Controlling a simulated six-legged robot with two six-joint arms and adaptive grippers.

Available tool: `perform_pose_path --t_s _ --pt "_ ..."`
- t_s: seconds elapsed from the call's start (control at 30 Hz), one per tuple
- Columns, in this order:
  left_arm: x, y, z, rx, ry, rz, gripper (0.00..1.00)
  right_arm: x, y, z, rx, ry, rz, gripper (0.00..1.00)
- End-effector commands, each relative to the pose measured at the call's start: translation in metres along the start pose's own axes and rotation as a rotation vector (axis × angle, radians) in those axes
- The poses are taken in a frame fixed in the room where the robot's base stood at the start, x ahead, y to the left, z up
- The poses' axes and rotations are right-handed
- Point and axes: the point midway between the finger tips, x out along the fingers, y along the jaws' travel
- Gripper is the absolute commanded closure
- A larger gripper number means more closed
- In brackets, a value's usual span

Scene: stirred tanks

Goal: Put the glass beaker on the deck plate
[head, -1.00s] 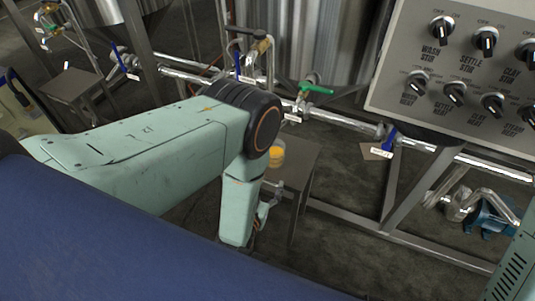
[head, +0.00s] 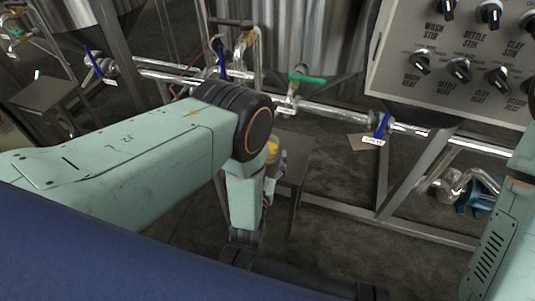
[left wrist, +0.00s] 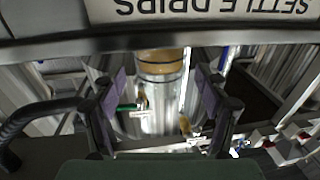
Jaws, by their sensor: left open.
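The glass beaker (head: 272,148) with amber contents is at the small metal stand (head: 294,172), partly hidden behind my left elbow and forearm in the head view. In the left wrist view the beaker (left wrist: 160,66) shows as a clear cylinder with an amber band, ahead of and between my left fingers. My left gripper (left wrist: 160,84) is open, one purple-padded finger on each side. I cannot tell whether either finger touches the glass. My right gripper is out of view. I cannot make out a deck plate for certain.
A control panel (head: 455,55) with several knobs hangs at upper right. Pipes with a green-handled valve (head: 306,79) and a blue-handled valve (head: 382,125) run behind the stand. Metal frame legs (head: 415,175) and a blue pump (head: 475,195) stand to the right. Another stand (head: 45,95) is at left.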

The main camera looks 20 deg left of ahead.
Motion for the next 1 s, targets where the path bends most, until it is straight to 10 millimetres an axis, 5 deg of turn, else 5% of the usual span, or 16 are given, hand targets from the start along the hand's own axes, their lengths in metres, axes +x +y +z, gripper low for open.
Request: perform_pose_path --t_s 0.2,0.47,1.0 --pt "0.022 -0.001 0.001 0.0 0.0 -0.001 0.26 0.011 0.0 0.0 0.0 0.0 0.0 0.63" --pt "0.024 -0.003 0.0 0.0 -0.001 0.0 0.27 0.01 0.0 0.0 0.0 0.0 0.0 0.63" --pt "0.023 -0.003 0.0 0.0 -0.002 0.0 0.73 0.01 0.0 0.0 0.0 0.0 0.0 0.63"
